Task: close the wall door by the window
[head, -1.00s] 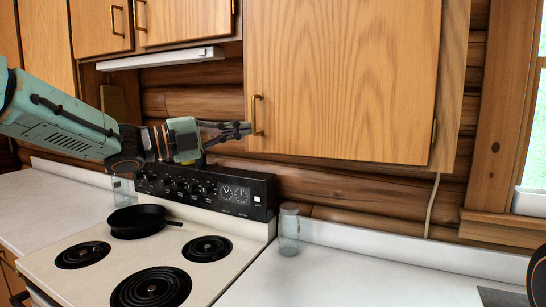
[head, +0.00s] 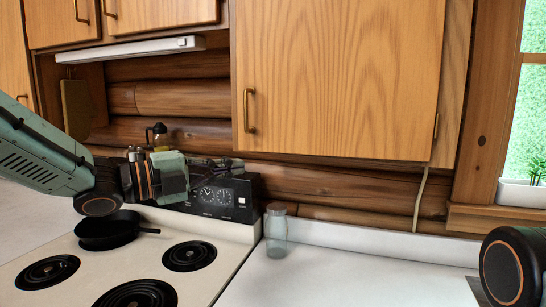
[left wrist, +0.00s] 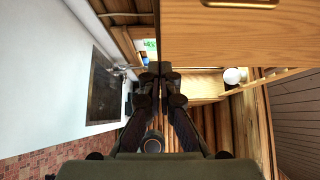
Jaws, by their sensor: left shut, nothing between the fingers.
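The wall door by the window is a light oak cabinet door (head: 340,75) in the head view, with a brass handle (head: 249,110) near its lower left edge and hinges on the right. It looks flat against its cabinet; a small gap cannot be ruled out. My left gripper (head: 236,165) is shut and empty, just below the door's lower left corner and apart from the handle. In the left wrist view, the shut fingertips (left wrist: 160,70) are at the centre, with the door (left wrist: 240,35) at upper right. My right gripper is out of view.
Below are the stove (head: 215,230) with a black pan (head: 108,232), and a glass jar (head: 276,235) on the white counter (head: 340,275). An amber bottle (head: 158,140) stands behind my left gripper. A potted plant (head: 522,193) sits by the window at right.

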